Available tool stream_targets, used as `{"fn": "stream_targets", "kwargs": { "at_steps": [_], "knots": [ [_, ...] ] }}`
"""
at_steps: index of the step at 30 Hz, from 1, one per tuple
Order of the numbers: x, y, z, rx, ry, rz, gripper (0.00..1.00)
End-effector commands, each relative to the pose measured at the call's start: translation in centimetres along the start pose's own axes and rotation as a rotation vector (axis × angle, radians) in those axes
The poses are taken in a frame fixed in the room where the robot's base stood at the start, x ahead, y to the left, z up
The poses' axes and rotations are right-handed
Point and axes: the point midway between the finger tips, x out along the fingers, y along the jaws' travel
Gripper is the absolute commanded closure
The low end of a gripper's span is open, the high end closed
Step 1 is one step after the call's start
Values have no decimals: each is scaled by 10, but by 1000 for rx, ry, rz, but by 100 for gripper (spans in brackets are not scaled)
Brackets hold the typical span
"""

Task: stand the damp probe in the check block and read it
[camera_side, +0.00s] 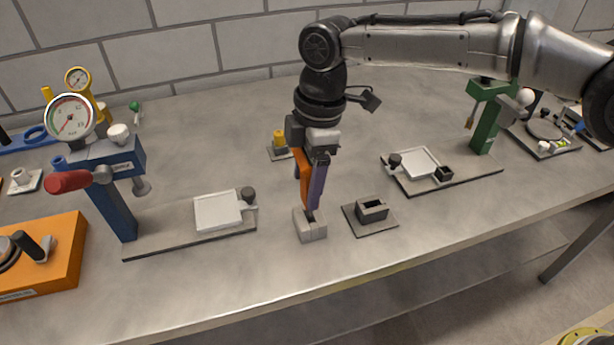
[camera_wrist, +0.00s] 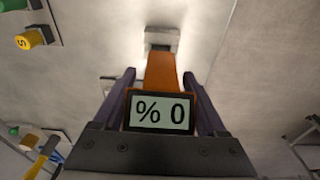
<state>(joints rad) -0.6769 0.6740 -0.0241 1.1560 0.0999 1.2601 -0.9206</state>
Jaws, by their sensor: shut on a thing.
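The damp probe is an orange body (camera_wrist: 162,72) with a screen (camera_wrist: 160,111) that reads "% 0" in the wrist view. My gripper (camera_side: 312,188) is shut on it, with a purple finger on each side. In the side view the probe (camera_side: 303,163) points down at a small pale grey block (camera_side: 311,232), which looks like the check block. The block also shows beyond the probe's far end in the wrist view (camera_wrist: 162,38). The probe's lower end meets the block's top or is just above it; I cannot tell whether it is inside.
A slotted grey holder on a dark plate (camera_side: 372,209) stands close to the right. A yellow-topped piece (camera_side: 279,140) is behind. A blue press with a dial (camera_side: 105,155) is at the left, a green stand (camera_side: 487,118) at the right. The bench front is clear.

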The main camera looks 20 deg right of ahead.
Motion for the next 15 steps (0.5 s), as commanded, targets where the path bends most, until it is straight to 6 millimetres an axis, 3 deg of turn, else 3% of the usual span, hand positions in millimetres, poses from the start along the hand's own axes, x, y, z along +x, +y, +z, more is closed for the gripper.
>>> {"fn": "stream_targets", "kwargs": {
  "at_steps": [15],
  "knots": [
    [9, 0, 1, 0, 0, -1, 74]
  ]
}}
